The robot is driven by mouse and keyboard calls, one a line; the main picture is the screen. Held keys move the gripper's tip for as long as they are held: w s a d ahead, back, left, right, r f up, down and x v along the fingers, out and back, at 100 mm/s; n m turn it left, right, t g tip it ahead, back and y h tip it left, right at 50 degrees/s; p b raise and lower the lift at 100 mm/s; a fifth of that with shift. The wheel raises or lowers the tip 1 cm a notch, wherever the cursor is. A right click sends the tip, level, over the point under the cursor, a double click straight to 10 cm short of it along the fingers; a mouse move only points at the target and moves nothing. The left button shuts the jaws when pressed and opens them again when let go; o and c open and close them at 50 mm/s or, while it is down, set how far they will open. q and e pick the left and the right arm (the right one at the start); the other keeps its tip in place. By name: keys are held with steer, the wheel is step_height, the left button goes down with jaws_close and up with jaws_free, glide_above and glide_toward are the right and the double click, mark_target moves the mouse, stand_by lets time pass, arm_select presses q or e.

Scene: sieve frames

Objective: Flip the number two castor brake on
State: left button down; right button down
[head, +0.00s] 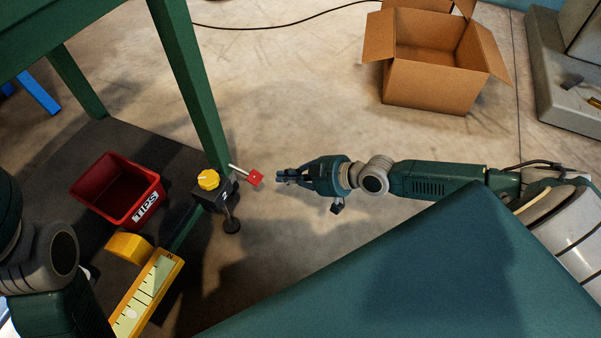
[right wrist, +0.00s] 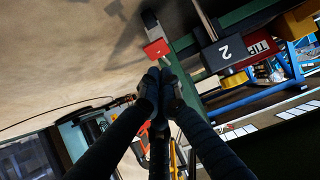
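The black block marked 2 (head: 225,194) sits at the foot of a green bench leg, with a yellow knob (head: 208,179) on top. A metal rod sticks out from it to a red tab (head: 256,178), the brake lever's end. In the right wrist view the number 2 block (right wrist: 226,52) is right of the red tab (right wrist: 156,48). My right gripper (head: 280,177) is just right of the tab, pointing at it, with a small gap visible. Its fingertips (right wrist: 160,84) look together and empty. My left arm shows at the left edge; its gripper is out of view.
A red bin (head: 118,190) labelled TIPS stands on a dark mat left of the block. A yellow-framed gauge (head: 148,295) lies near the lower left. An open cardboard box (head: 432,82) is at the back right. The concrete floor between is clear.

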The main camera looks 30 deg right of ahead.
steer(key=s+d, duration=0.1)
steer(key=s+d+r, duration=0.1)
steer(key=s, duration=0.1)
steer(key=shift+d, duration=0.15)
steer(key=shift+s, duration=0.1)
stand_by(0.4)
